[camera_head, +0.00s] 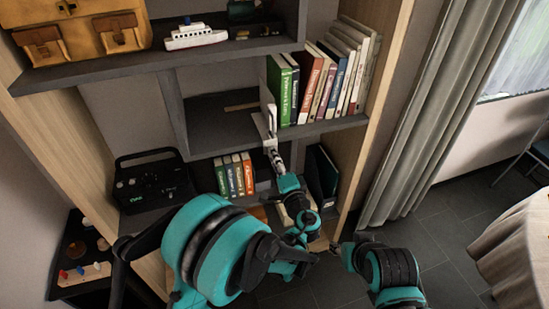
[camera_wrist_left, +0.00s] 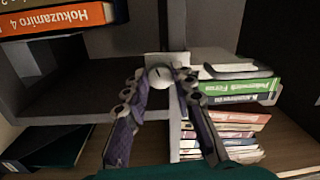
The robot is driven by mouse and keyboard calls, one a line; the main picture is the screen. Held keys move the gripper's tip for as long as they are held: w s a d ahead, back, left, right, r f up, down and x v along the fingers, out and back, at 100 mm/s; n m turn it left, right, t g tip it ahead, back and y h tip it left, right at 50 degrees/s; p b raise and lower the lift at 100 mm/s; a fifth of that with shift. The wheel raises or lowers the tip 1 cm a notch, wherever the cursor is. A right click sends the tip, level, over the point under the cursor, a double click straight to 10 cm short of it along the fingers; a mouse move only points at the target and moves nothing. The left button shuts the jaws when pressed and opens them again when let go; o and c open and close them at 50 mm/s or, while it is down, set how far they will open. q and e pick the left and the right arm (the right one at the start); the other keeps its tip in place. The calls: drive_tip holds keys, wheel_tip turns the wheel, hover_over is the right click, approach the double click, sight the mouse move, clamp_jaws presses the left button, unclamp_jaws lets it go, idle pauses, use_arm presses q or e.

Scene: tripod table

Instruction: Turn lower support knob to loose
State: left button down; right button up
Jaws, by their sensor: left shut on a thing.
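The lower support knob (camera_wrist_left: 160,76) is a small round white knob with a short dark mark, in the left wrist view. It sits in front of a pale bracket on the shelf edge. My left gripper (camera_wrist_left: 161,80) is shut on the knob, with a finger on each side. In the head view, my left gripper (camera_head: 271,146) reaches up to the white support (camera_head: 269,118) at the left end of the upper book row. The knob itself is hidden there by the fingers.
Books (camera_head: 323,85) stand right of the support. More books (camera_head: 235,175) stand on the shelf below, beside a black box (camera_head: 152,182). A toy ship (camera_head: 195,36) and a brown bag (camera_head: 82,38) are on the top shelf. A curtain (camera_head: 430,110) hangs at right.

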use_arm(q)
drive_tip(key=shift+n, duration=0.3)
drive_tip(key=c, duration=1.3)
unclamp_jaws()
drive_tip(key=shift+o, duration=0.2)
